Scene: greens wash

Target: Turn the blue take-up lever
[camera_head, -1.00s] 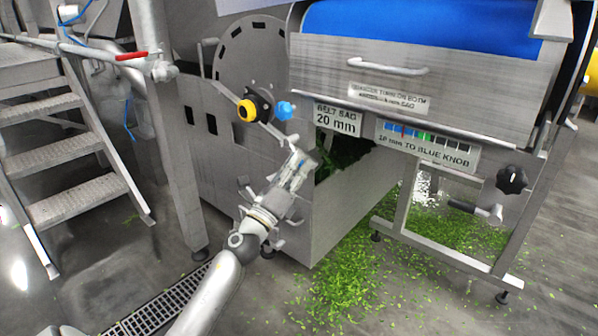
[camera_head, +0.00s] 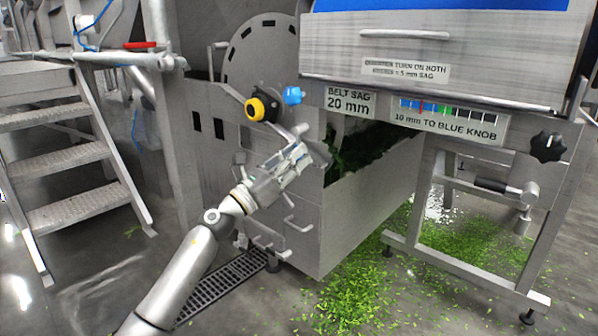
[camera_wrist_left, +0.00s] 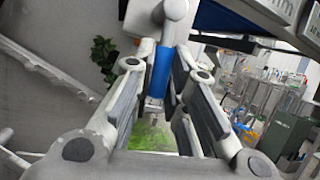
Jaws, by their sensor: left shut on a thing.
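The blue take-up lever (camera_wrist_left: 160,72) stands between the fingers of my left gripper (camera_wrist_left: 153,100) in the left wrist view. A rounded grey end shows above its blue grip. In the head view my left gripper (camera_head: 312,153) is at the machine's front corner, below the blue knob (camera_head: 292,95), shut on the lever. The gripper hides the blue grip there. My right gripper is not in view.
A yellow and black knob (camera_head: 262,107) sits left of the blue knob. A "BELT SAG 20 mm" sign (camera_head: 349,103) and a colored scale (camera_head: 450,115) are to the right. Metal steps (camera_head: 68,165) stand at left. Green scraps (camera_head: 350,295) litter the floor.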

